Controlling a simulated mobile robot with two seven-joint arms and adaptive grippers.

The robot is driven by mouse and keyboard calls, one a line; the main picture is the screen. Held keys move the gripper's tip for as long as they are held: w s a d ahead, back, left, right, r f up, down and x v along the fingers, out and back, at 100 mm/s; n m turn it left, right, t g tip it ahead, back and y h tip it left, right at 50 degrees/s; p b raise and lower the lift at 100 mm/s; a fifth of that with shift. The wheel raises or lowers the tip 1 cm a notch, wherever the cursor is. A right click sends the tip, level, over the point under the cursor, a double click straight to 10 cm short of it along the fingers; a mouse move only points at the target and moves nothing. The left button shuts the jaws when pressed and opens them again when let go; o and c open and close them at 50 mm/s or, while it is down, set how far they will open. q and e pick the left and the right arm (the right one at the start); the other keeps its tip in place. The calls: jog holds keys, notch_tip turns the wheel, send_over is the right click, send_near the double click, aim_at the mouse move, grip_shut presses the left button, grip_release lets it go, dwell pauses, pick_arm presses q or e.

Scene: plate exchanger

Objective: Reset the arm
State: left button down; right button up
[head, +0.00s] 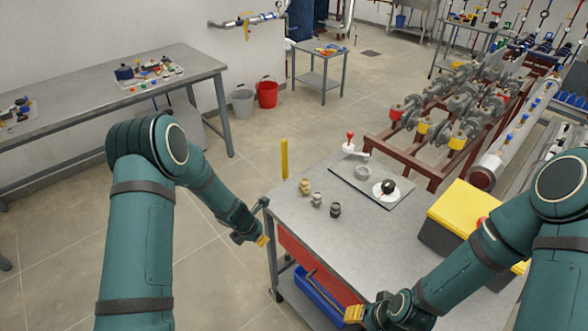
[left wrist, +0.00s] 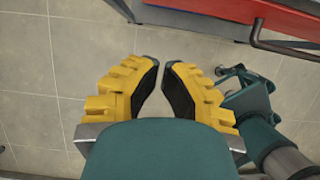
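My left arm comes in from the left in the head view, bent at the elbow. Its gripper (head: 262,241) hangs over the floor beside the left edge of the cart. In the left wrist view, the two yellow fingers with black pads (left wrist: 161,75) stand slightly apart at the tips. Only floor shows between them, so the gripper is open and empty. My right arm reaches in from the right. Its gripper (head: 355,313) is near the cart's front edge at the bottom, with yellow fingertips showing; their spacing is not clear.
The metal cart (head: 290,237) carries several small fittings (head: 317,199), a grey mat (head: 349,178) with round parts, and a yellow-lidded box (head: 465,211). A red drawer with a handle (left wrist: 288,45) and a blue bin (head: 318,297) are below. Open floor lies left of the cart.

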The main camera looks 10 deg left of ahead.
pick_arm(q)
jog(key=s+d+f+m+b, duration=0.2)
jog(key=s+d+m, duration=0.1)
jog(key=s+m, duration=0.4)
jog(key=s+d+f+m+g+b, duration=0.1)
jog(key=s+d+f+m+b, duration=0.1)
jog(key=s+d+m, duration=0.2)
jog(key=s+d+f+m+h+b, duration=0.1)
jog(key=s+d+m+b, duration=0.1)
jog(key=s+m, duration=0.8)
jog(key=d+m, duration=0.1)
jog(key=m, duration=0.4)
jog(key=shift+s+d+f+m+b, duration=0.2)
jog(key=shift+d+f+m+b, duration=0.1)
jog(key=shift+d+f+b, duration=0.1)
